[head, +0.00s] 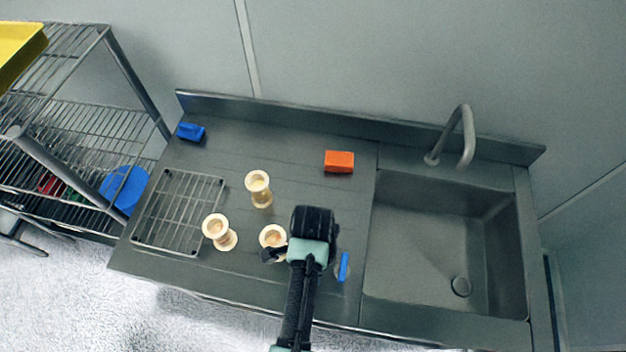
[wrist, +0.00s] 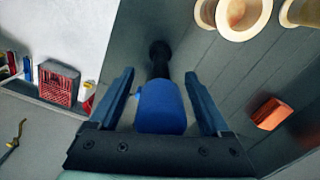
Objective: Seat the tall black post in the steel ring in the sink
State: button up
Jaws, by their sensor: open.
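My gripper (head: 308,245) is over the front of the counter, left of the sink (head: 427,247). In the wrist view, its two dark fingers (wrist: 158,76) stand apart. A black post with a wider round end (wrist: 160,57) shows between and beyond the fingertips, in line with a blue rounded part (wrist: 160,107) between the fingers. I cannot tell whether the fingers touch either. In the head view, a small blue piece (head: 343,267) shows just right of my gripper. A round grey fitting (head: 461,286) lies on the sink floor; I cannot tell whether it is the steel ring or a drain.
Several pale spool-shaped cups, one here (head: 258,188), stand left of my gripper, one very close. An orange block (head: 339,161) and a blue block (head: 191,131) are farther back. A wire rack (head: 180,211) lies at left. A curved faucet (head: 466,135) overhangs the sink's back.

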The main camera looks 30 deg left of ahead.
jog(key=shift+c, duration=0.3)
grip_shut()
dwell(1.1)
